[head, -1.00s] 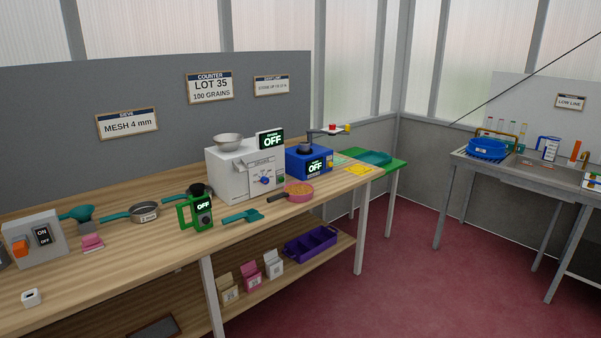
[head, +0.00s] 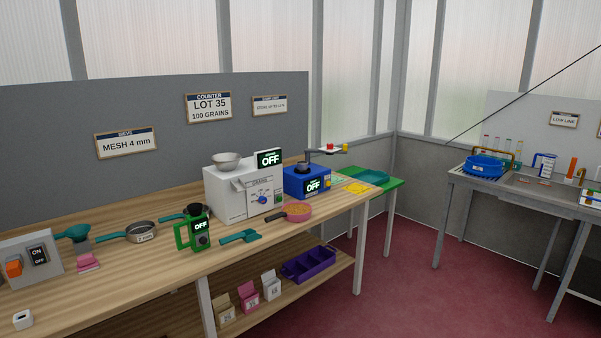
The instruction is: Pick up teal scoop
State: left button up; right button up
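A teal scoop (head: 240,236) lies flat on the wooden bench, close to its front edge. Neither of my grippers shows in the head view, so nothing is seen holding the scoop.
A grey counter machine (head: 243,195) and a blue machine (head: 307,183) stand behind the scoop. A sieve (head: 142,230) and a teal funnel-like piece (head: 75,232) lie to the left. A lower shelf holds small bags and a purple tray (head: 308,265). Red floor is open at right.

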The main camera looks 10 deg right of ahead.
aim_at(239, 237)
jog(key=i+j, duration=0.2)
jog(key=i, duration=0.3)
jog(key=i+j+u, duration=0.1)
jog(key=i+j, duration=0.15)
jog(key=i, duration=0.25)
jog(key=i+j, duration=0.15)
jog(key=i, duration=0.4)
